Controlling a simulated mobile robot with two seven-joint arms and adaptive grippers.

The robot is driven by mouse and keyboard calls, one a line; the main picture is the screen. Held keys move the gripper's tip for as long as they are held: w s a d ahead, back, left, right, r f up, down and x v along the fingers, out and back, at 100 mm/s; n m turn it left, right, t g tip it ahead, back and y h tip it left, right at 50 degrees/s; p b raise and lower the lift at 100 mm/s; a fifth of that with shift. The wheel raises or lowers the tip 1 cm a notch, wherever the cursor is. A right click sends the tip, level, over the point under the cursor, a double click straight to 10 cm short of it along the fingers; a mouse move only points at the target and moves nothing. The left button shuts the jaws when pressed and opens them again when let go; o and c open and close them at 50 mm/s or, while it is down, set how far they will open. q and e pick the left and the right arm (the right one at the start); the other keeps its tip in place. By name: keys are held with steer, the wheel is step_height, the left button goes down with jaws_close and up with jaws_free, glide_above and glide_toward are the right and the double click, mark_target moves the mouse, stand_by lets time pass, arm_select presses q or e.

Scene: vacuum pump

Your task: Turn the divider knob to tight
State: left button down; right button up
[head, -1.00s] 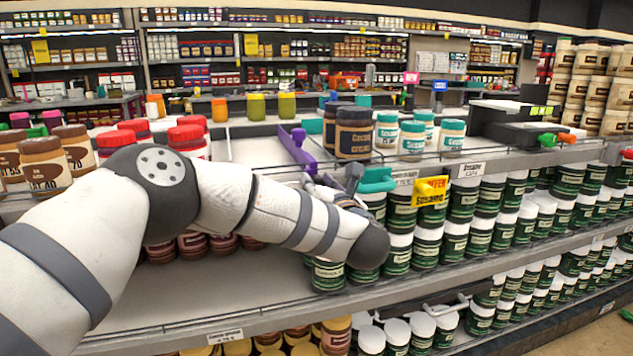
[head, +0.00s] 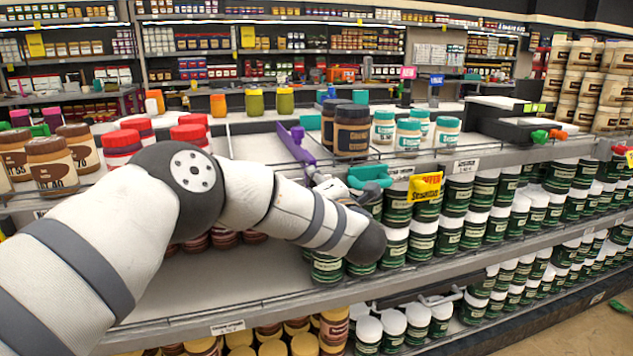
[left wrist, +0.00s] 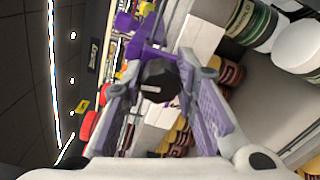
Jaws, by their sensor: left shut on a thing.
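The purple divider (head: 297,145) runs back across the upper shelf, left of the dark-lidded brown jars. Its dark round knob (left wrist: 160,82) shows in the left wrist view with a pale pointer mark, in front of purple plastic (left wrist: 148,53). My left gripper (left wrist: 164,74) has its two fingers on either side of the knob and is shut on it. In the head view the left gripper (head: 325,184) is small at the shelf's front edge, and my forearm hides much of it. The knob and any tight mark cannot be made out there. My right gripper is not in view.
A teal divider part (head: 369,177) and a yellow offer tag (head: 425,189) stand just right of the gripper. Red-lidded jars (head: 190,138) are at the left. Green-labelled jars (head: 423,236) fill the shelf below. A bare shelf stretch (head: 250,275) lies under my forearm.

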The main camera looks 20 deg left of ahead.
arm_select(q)
steer(key=shift+f+m, duration=0.1)
steer(key=shift+m, duration=0.6)
steer(key=c, duration=1.2)
jaws_free()
steer(key=shift+c, duration=0.2)
steer(key=v, duration=1.2)
